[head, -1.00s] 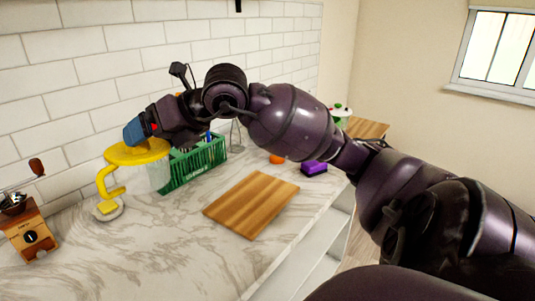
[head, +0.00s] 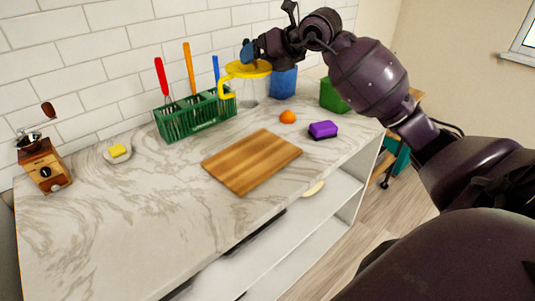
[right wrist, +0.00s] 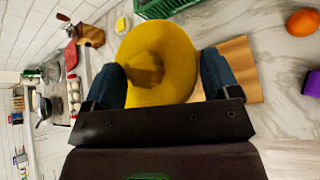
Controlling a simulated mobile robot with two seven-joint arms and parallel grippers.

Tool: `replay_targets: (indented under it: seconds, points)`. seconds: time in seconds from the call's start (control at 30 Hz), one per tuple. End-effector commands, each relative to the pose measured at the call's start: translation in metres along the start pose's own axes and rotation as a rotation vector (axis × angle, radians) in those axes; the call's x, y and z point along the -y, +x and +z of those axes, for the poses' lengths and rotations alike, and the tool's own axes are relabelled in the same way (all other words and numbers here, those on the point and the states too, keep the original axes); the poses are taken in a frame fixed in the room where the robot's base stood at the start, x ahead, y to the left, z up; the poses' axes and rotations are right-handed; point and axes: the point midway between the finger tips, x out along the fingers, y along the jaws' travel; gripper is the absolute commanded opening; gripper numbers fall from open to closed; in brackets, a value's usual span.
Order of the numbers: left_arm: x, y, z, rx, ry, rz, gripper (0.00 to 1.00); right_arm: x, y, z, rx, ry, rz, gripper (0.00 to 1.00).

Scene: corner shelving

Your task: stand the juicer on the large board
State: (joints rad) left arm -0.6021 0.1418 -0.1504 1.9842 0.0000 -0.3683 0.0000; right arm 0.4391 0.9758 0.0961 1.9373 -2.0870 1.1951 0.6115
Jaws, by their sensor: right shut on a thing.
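The juicer (head: 252,68) has a yellow top and handle and a clear body. My right gripper (head: 248,54) is shut on its top from above. In the right wrist view the juicer's yellow top (right wrist: 160,40) lies between the two blue fingers of the gripper (right wrist: 162,75). The large board (head: 250,162) is a bare wooden board lying flat on the marble counter, below and in front of the juicer in the head view. Its edge also shows beyond a finger in the right wrist view (right wrist: 240,68). My left gripper is not in view.
A green crate (head: 190,122) with upright utensils stands beside the juicer. A blue container (head: 284,82), green box (head: 333,95), orange (head: 288,117) and purple sponge (head: 323,130) are to the right. A yellow piece on a small dish (head: 118,152) and a wooden grinder (head: 44,168) stand left.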

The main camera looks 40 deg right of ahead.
Motion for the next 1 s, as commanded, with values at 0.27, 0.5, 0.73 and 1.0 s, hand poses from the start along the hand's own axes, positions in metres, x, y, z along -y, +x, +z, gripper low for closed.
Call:
replay_targets:
  seconds: [0.27,0.5,0.73,1.0]
  points:
    - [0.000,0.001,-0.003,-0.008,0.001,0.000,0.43,0.011,0.013,-0.019,-0.010,-0.033,0.005,0.31]
    - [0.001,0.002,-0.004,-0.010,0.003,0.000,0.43,0.033,0.040,-0.059,-0.010,-0.031,0.004,0.31]
    - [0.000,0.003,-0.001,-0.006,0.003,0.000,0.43,0.051,0.065,-0.093,-0.009,-0.032,0.005,0.31]
    - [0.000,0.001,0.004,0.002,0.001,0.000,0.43,0.060,0.076,-0.108,-0.005,-0.035,0.005,0.31]
